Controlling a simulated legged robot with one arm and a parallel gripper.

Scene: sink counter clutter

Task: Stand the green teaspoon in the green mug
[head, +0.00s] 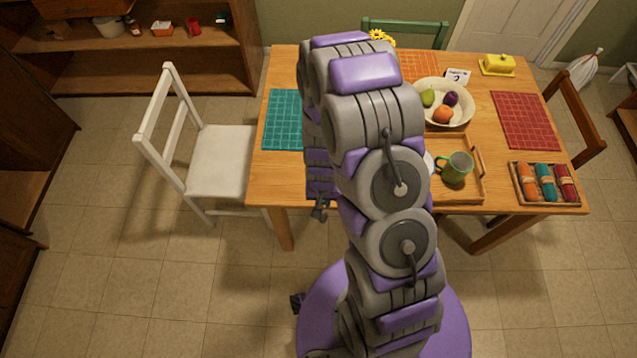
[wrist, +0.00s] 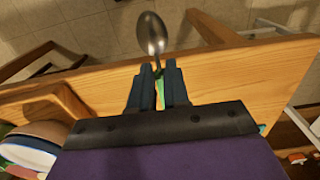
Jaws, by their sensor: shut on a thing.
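The green mug (head: 456,168) stands upright on a wooden tray (head: 479,166) at the table's front, right of my arm in the head view. My gripper (wrist: 158,72) is shut on the green teaspoon (wrist: 152,34). In the wrist view the spoon's metal bowl sticks out beyond the fingertips, and a strip of its green handle shows between the fingers. In the head view my gripper (head: 320,209) is at the table's front edge, well left of the mug. The spoon is not clearly visible there.
A cream fruit bowl (head: 468,112) stands behind the tray. A box of rolled napkins (head: 546,183) lies to the right. A teal placemat (head: 282,125) and a white chair (head: 220,160) are on the left. My arm hides the tray's left part.

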